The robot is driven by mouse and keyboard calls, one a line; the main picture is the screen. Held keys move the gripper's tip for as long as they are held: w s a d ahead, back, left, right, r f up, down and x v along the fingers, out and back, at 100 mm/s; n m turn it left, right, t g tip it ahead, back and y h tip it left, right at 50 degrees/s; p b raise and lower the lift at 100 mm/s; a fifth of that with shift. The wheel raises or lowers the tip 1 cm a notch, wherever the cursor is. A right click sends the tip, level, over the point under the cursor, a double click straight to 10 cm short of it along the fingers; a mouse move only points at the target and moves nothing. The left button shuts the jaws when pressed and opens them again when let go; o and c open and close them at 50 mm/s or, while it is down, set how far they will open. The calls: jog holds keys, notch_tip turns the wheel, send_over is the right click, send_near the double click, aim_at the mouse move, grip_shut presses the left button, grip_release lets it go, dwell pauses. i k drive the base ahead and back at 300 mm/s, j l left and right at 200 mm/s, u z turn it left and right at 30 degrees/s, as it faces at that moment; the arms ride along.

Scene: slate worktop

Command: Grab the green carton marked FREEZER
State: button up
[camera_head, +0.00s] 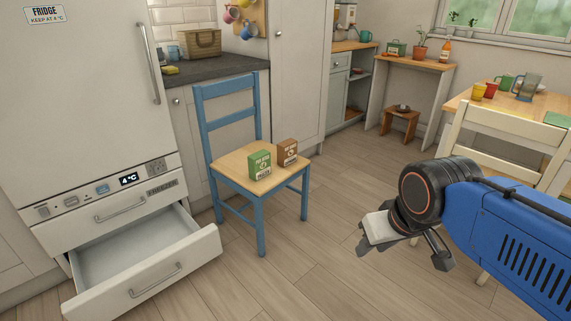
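A green carton (260,165) stands upright on the wooden seat of a blue chair (232,160). It has pale print and a light label low on its front, too small to read surely. A brown carton (288,152) stands close beside it, to the right and a little behind. My gripper (405,254) is at the right, in front of the chair and well apart from both cartons. Its two fingers are spread, with nothing seen between them.
The lower drawer (150,262) of the white fridge is pulled out and looks empty; a FREEZER label (162,186) is above it. A cream chair (500,150) and a table (545,103) stand at the right. The floor (325,235) between blue chair and gripper is clear.

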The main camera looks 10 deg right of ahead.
aim_at(263, 156)
jog(key=i+l+u, duration=0.15)
jog(key=i, duration=0.35)
jog(key=i+l+u, duration=0.1)
jog(key=i+l, duration=0.2)
jog(key=i, duration=0.2)
jog(key=i+l+u, duration=0.15)
jog(key=i+l, duration=0.15)
jog(key=i, duration=0.15)
